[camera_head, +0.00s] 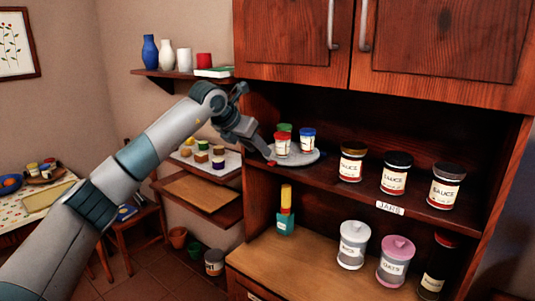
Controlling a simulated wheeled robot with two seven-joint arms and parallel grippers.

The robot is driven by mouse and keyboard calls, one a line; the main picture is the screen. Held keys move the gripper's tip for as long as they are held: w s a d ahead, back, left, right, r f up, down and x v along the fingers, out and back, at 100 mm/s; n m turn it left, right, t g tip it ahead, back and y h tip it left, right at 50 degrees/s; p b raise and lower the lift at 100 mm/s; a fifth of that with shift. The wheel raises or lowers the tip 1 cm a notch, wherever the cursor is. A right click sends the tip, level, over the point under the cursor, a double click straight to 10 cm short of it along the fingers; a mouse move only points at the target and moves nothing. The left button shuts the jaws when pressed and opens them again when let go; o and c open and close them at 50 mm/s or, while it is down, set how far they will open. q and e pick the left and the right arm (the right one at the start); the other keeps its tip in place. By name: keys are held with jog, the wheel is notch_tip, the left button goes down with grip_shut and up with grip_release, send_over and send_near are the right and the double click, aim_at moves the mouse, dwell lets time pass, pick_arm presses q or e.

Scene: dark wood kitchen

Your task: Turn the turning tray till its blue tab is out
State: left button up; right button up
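The turning tray (308,158) is a round grey disc on the cupboard's middle shelf. It carries small jars: one with a red label and red lid (282,146), one with a blue lid (308,140), and one with a green lid (285,127) behind. A small red tab (271,163) shows at the tray's left front rim. I see no blue tab; the far rim is hidden by the jars. My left gripper (264,153) is at the tray's left edge, just above the red tab. Whether it touches is unclear, and its fingers are too small to read. My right gripper is not in view.
Sauce jars (395,173) stand right of the tray on the same shelf. The cupboard doors (440,45) hang above. A green bottle with a yellow top (285,212) and canisters (353,245) stand on the counter below.

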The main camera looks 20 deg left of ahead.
aim_at(272, 162)
pick_arm(q)
jog(key=p+x, duration=0.2)
jog(key=x, duration=0.4)
jog(key=shift+w+d+f, duration=0.1)
jog(key=shift+w, duration=0.1)
jog(key=shift+w+d+f, duration=0.15)
jog(key=shift+w+f, duration=0.15)
jog(key=shift+f, duration=0.15)
jog(key=shift+c, duration=0.6)
grip_shut()
